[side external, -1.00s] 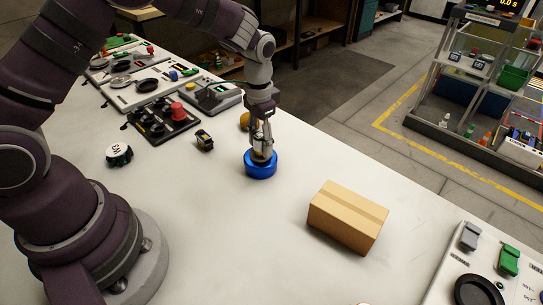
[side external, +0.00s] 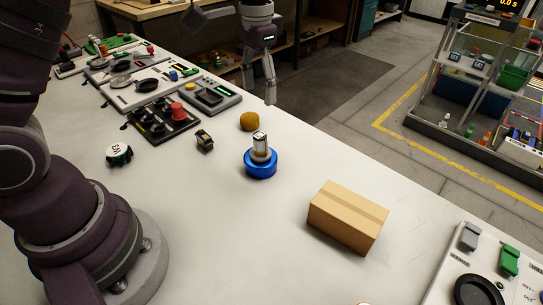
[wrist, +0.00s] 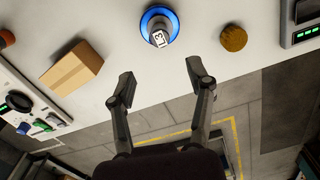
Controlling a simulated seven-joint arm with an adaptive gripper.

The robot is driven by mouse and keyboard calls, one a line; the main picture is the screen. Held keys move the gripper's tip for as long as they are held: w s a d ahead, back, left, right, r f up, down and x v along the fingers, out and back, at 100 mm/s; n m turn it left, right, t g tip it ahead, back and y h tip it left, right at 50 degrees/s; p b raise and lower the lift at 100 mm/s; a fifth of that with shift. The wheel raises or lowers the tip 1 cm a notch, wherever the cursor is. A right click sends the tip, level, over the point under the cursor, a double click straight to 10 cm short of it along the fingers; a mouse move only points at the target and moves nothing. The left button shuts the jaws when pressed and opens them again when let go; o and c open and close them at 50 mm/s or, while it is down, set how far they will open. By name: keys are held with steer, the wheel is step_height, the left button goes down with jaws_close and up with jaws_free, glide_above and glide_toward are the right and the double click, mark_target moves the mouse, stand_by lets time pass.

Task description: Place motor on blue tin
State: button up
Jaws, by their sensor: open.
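The motor (side external: 260,146), a small silver and grey cylinder, stands upright on top of the blue tin (side external: 261,168) on the white table. In the wrist view the motor (wrist: 159,38) sits within the tin's blue rim (wrist: 147,22), its label facing the camera. My gripper (side external: 271,90) is open and empty, raised above and behind the tin in the side view. In the wrist view its two fingers (wrist: 159,75) are spread apart, clear of the motor and tin.
A cardboard box (side external: 347,217) lies to the right of the tin. A yellow-brown ball (side external: 249,121) is just behind it. A small dark and yellow item (side external: 204,140) and a round white and green item (side external: 119,154) lie to the left. Control panels (side external: 162,119) line the back left.

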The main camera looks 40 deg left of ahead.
steer(key=s+r+n+t, duration=0.1)
steer(key=s+r+t, duration=0.1)
steer(key=s, duration=0.5)
steer(key=s+a+r+t, duration=0.1)
steer(key=s+r+t, duration=0.1)
steer(key=s, duration=0.5)
steer(key=shift+s+r+n+t, duration=0.15)
steer(key=shift+s+n+t, duration=0.2)
steer(key=shift+t, duration=0.45)
steer(key=shift+o, duration=0.3)
